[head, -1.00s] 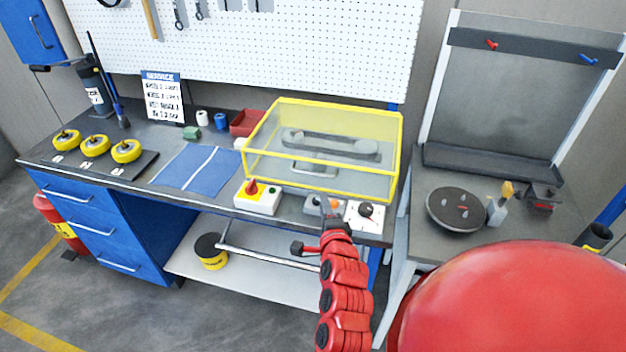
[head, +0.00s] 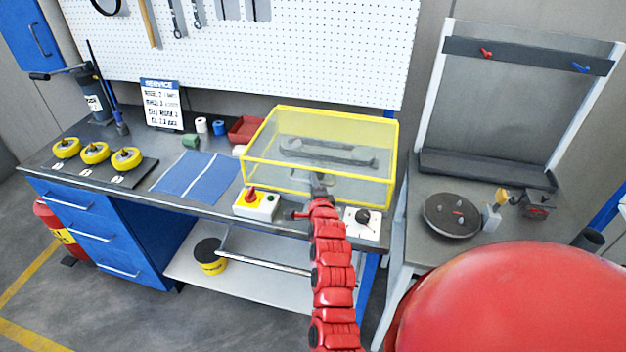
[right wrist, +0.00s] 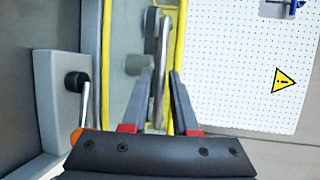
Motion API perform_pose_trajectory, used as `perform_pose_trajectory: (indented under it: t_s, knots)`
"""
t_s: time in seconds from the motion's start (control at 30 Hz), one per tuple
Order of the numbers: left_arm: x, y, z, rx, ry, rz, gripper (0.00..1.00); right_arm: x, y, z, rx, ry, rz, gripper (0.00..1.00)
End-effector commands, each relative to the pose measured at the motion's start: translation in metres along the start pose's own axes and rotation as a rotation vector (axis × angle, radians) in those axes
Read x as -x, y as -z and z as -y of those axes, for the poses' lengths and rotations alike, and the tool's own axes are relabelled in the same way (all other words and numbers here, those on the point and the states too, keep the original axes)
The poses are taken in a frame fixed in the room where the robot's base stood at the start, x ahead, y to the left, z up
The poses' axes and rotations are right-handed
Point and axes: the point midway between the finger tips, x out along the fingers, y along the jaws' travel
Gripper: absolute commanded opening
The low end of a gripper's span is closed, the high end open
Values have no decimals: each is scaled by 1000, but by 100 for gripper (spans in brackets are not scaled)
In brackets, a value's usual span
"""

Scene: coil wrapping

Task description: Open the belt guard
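The belt guard (head: 388,165) is a clear box with a yellow frame on the bench, sitting down over the grey belt and pulleys (head: 325,152). My right gripper (head: 320,182) is at the guard's front side, right of centre. In the right wrist view my right gripper (right wrist: 162,75) has its two fingers apart. A yellow frame bar (right wrist: 180,45) and a grey metal bar (right wrist: 160,85) appear between or beyond the fingers; I cannot tell whether they touch. Another yellow bar (right wrist: 105,60) is left of the fingers. My left gripper is not in view.
A switch box with a red knob (head: 252,197) and a white dial box (head: 363,223) stand at the bench's front edge, either side of my right arm. A blue mat (head: 195,178) and several yellow rollers (head: 95,153) lie to the left. A pegboard (head: 250,60) rises behind.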

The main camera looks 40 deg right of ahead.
Motion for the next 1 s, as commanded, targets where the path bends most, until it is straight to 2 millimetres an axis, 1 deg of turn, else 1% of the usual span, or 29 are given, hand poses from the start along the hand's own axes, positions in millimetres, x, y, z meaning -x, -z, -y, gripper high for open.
perform_pose_trajectory:
  t_s: [0.1,0.37,0.47,0.5,0.53,1.0]
  knots:
    - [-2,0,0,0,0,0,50,-4,0,0,0,0,0,27]
    - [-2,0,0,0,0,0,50,-5,0,0,-1,1,0,27]
    - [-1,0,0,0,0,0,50,-5,0,0,-1,1,0,11]
    - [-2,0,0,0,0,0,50,-5,0,0,-1,1,0,4]
    - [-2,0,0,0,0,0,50,-4,0,0,-1,1,0,0]
    - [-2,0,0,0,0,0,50,-4,0,0,-1,0,1,0]
